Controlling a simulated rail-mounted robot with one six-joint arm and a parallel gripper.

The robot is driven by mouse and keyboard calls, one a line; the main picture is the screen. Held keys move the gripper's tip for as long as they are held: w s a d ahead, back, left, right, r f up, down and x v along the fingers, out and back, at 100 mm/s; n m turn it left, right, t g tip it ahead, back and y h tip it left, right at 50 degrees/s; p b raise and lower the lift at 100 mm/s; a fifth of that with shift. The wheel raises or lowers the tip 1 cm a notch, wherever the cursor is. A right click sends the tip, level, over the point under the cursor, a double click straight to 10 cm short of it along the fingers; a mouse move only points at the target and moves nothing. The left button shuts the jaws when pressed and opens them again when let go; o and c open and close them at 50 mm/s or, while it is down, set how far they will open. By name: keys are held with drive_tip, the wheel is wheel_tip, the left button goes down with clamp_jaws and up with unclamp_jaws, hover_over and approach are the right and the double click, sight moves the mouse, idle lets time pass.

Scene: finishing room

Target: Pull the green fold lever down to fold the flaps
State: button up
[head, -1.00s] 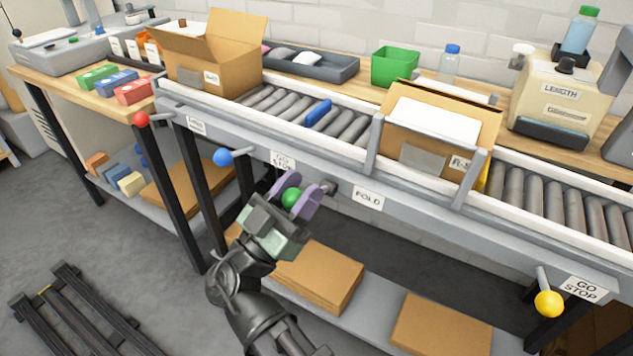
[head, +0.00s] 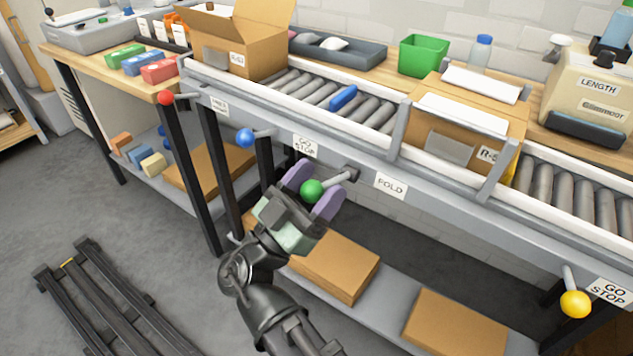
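The green fold lever has a round green knob (head: 312,190) on a short grey rod, angled down and left from its pivot beside the FOLD sign (head: 391,186). My gripper (head: 312,191) has its purple fingers on opposite sides of the knob and appears shut on it. An open carton (head: 461,147) marked with an R label sits in the grey frame on the roller conveyor, above and right of the lever. White panels show at its top; their exact fold angle is hard to tell.
A blue-knobbed lever (head: 245,138) and red-knobbed lever (head: 166,98) stand left; a yellow-knobbed lever (head: 575,304) is at right. Another open carton (head: 232,45) is on the conveyor's left end. Flat cardboard (head: 335,264) lies on the shelf below.

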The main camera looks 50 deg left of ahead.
drive_tip(key=b+v, duration=0.6)
drive_tip(key=v, duration=0.4)
drive_tip(key=shift+s+f, duration=0.2)
drive_tip(key=shift+s, duration=0.15)
idle(0.4)
